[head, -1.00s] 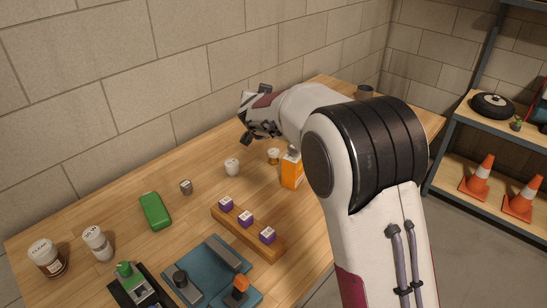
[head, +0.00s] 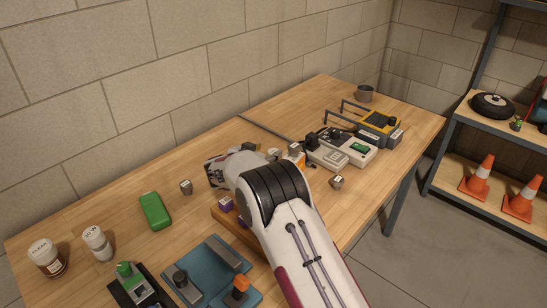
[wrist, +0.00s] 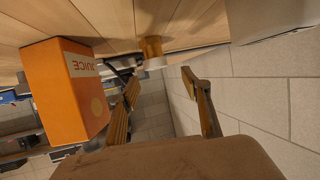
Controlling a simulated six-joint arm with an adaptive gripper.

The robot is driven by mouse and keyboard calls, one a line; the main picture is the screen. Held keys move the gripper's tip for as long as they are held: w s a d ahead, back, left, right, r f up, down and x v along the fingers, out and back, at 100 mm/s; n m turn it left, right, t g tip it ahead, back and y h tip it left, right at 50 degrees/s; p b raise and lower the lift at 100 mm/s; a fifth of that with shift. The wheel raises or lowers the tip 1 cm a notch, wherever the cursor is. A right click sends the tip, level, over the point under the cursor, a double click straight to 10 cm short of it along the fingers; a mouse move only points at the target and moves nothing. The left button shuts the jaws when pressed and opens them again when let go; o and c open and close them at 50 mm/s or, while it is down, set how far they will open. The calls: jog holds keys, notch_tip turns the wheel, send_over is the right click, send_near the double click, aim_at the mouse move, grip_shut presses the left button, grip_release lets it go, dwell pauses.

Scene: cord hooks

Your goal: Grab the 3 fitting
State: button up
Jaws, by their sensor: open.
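No number 3 can be read on any piece. A small grey fitting (head: 186,187) stands on the table left of my gripper, and another (head: 338,182) stands right of my arm; their markings are too small to read. My gripper (head: 214,173) is low over the table's middle in the head view, partly hidden by my arm. In the wrist view my gripper (wrist: 160,78) is open, with nothing between its fingers. A small orange bottle with a pale cap (wrist: 152,48) is beyond the fingertips.
An orange juice carton (wrist: 72,92) is close left of the fingers in the wrist view. A wooden block with purple pieces (head: 226,205) is partly behind my arm. A green case (head: 155,211), white-capped bottles (head: 98,243) and grey devices (head: 345,150) stand around.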

aim_at(273, 151)
jog(key=shift+s+f, duration=0.2)
jog(key=shift+f, duration=0.6)
jog(key=shift+w+d, duration=0.1)
jog(key=shift+d, duration=0.05)
jog(key=shift+x, duration=2.35)
jog(key=c, duration=1.3)
